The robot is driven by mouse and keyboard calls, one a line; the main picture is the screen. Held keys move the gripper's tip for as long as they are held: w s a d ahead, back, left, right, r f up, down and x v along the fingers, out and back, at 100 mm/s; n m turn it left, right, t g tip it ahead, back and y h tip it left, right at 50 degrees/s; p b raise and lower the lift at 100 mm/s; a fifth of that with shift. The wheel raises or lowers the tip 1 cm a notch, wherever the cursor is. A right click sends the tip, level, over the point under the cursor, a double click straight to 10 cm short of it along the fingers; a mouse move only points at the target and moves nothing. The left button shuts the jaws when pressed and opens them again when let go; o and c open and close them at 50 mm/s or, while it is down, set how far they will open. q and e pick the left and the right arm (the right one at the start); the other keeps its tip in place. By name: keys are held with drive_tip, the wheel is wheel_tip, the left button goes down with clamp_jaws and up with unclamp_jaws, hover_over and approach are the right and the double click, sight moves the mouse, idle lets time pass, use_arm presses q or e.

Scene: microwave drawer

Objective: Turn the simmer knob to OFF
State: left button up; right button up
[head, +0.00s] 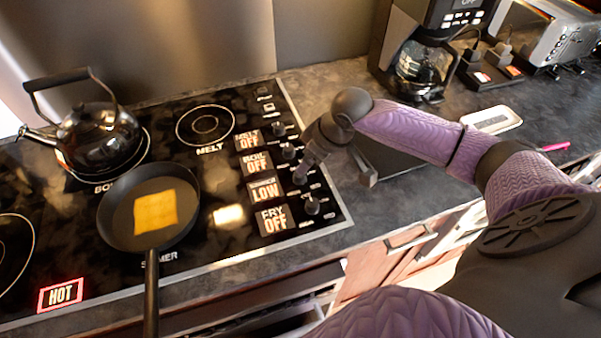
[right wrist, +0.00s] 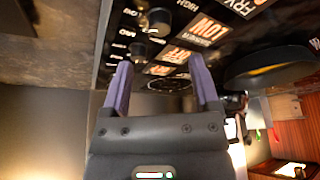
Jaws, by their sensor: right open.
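The simmer knob (head: 300,175) is a small dark knob on the black stovetop, beside the display reading LOW (head: 265,191). It is one of a slanting row of knobs. In the right wrist view the LOW display (right wrist: 205,31) appears inverted, with a dark knob (right wrist: 160,20) to its left. My right gripper (head: 340,168) is open and empty over the stove's right edge, one finger close to the simmer knob. Whether it touches cannot be told. In the right wrist view my right gripper (right wrist: 161,78) has its fingers well apart, with knobs ahead. My left gripper is not in view.
A frying pan (head: 117,217) with a yellow slice (head: 155,211) sits on the stove, its handle toward the front. A black kettle (head: 97,133) stands at back left. A HOT light (head: 60,294) glows red. A coffee maker (head: 425,65) and toaster (head: 555,40) stand at back right.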

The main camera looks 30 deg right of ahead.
drive_tip(key=b+x, duration=0.2)
drive_tip(key=x, duration=0.5)
drive_tip(key=shift+f, duration=0.1)
drive_tip(key=shift+w+f, duration=0.1)
drive_tip(key=shift+f, duration=0.05)
drive_tip(key=shift+c, duration=0.3)
drive_tip(key=shift+c, duration=1.3)
drive_tip(key=c, duration=0.7)
clamp_jaws()
